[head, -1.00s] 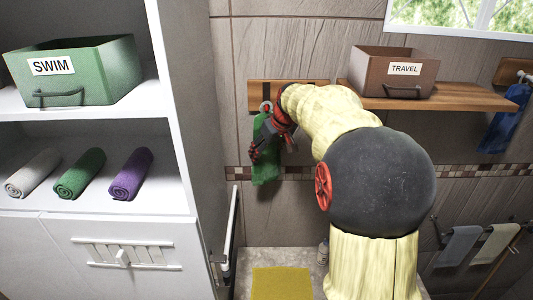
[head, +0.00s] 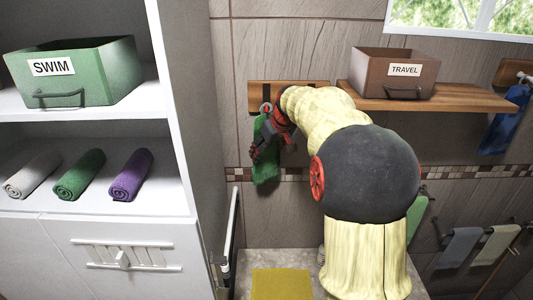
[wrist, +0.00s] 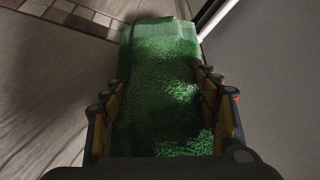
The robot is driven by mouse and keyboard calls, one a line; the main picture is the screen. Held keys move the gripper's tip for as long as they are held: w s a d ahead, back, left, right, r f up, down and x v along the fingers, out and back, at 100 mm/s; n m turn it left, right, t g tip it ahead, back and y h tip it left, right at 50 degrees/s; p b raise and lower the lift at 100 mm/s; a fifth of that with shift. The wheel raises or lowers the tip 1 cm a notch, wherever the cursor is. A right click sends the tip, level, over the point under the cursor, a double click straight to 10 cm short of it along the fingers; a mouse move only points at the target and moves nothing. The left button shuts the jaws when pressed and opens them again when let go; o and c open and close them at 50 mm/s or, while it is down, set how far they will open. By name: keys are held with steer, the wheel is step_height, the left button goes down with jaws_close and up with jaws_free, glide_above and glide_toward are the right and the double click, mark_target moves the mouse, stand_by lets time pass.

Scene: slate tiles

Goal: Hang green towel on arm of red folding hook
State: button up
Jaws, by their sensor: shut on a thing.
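The green towel (head: 266,175) hangs down in front of the tiled wall, just below the left end of a wooden board (head: 258,97). A pale ring (head: 266,107) shows at its top. My gripper (head: 270,148) is on the towel's upper part. In the wrist view the towel (wrist: 160,60) runs between the two fingers of my gripper (wrist: 157,92), which is shut on it. My arm covers most of the board, and I cannot make out the red folding hook or whether the towel touches it.
A wooden shelf (head: 450,98) with a brown TRAVEL box (head: 385,75) is right of my arm. A white cabinet (head: 185,130) with rolled towels and a green SWIM box (head: 95,80) stands left. A blue towel (head: 500,125) hangs far right. A yellow mat (head: 282,284) lies below.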

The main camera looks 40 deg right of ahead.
steer(key=o, duration=1.3)
steer(key=shift+c, duration=0.2)
steer(key=v, duration=1.2)
